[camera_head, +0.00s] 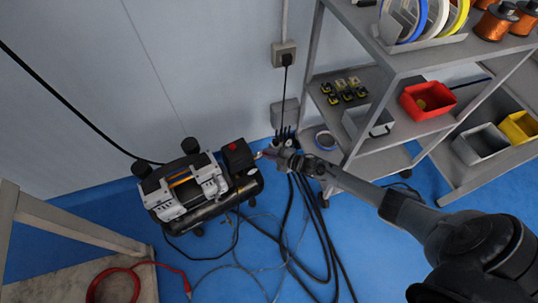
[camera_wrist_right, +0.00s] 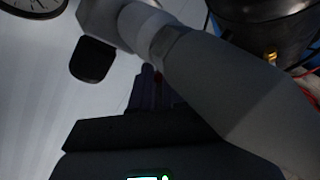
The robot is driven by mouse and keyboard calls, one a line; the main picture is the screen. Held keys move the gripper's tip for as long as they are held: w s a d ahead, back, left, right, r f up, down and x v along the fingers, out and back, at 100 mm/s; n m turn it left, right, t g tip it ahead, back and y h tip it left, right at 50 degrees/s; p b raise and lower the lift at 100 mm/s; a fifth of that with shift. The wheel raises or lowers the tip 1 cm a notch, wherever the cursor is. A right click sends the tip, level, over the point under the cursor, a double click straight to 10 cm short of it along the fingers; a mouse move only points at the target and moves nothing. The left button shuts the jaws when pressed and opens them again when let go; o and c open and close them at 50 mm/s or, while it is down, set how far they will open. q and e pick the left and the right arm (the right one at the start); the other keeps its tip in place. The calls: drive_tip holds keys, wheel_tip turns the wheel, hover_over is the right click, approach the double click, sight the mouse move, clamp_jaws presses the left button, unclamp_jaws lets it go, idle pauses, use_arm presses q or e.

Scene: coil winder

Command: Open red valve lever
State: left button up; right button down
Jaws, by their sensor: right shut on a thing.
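The air compressor (camera_head: 185,187) stands on the blue floor at left of centre in the head view. The small red valve lever (camera_head: 259,155) shows as a reddish speck at its right end, beside the black box with a red knob. My right gripper (camera_head: 269,153) reaches in from the right and is shut at this lever. My left gripper is not in view.
Black hoses (camera_head: 291,220) lie on the floor below the gripper. A red cable (camera_head: 150,265) lies at lower left. A wall socket (camera_head: 284,53) is behind.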

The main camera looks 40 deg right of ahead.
drive_tip(key=c, duration=1.1)
unclamp_jaws()
drive_tip(key=shift+c, duration=0.2)
drive_tip(key=p+v, duration=0.4)
drive_tip(key=v, duration=0.3)
drive_tip(key=shift+s, duration=0.2)
drive_tip(key=shift+r+p, duration=0.15)
drive_tip(key=shift+p, duration=0.15)
